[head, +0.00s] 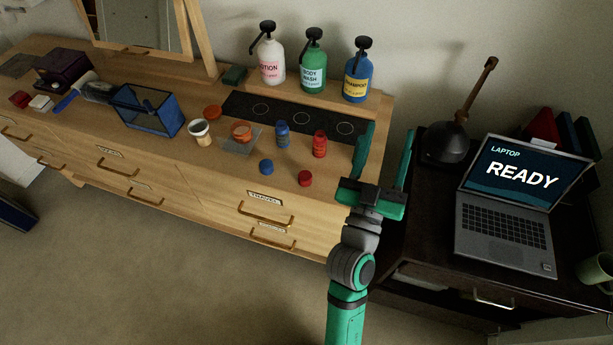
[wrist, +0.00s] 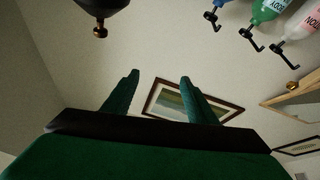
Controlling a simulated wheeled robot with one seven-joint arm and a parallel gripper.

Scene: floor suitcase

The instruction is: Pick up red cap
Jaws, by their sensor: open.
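The small red cap (head: 305,179) lies on the wooden dresser top (head: 225,160) near its front edge, in the head view. It sits in front of a small red bottle (head: 319,144) and to the right of a blue cap (head: 266,167). My gripper (head: 388,150) is green and open, with its fingers pointing up. It is at the right end of the dresser, to the right of the cap and apart from it, with nothing between its fingers. In the wrist view my open fingers (wrist: 160,85) point toward a wall with a framed picture, and the cap is not visible there.
A small blue bottle (head: 282,134) stands behind the caps. Three pump bottles, including the green one (head: 313,62), stand along the back near a black panel (head: 252,112). A blue-framed box (head: 148,110) is farther left. A laptop (head: 505,215) sits on a dark cabinet at right.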

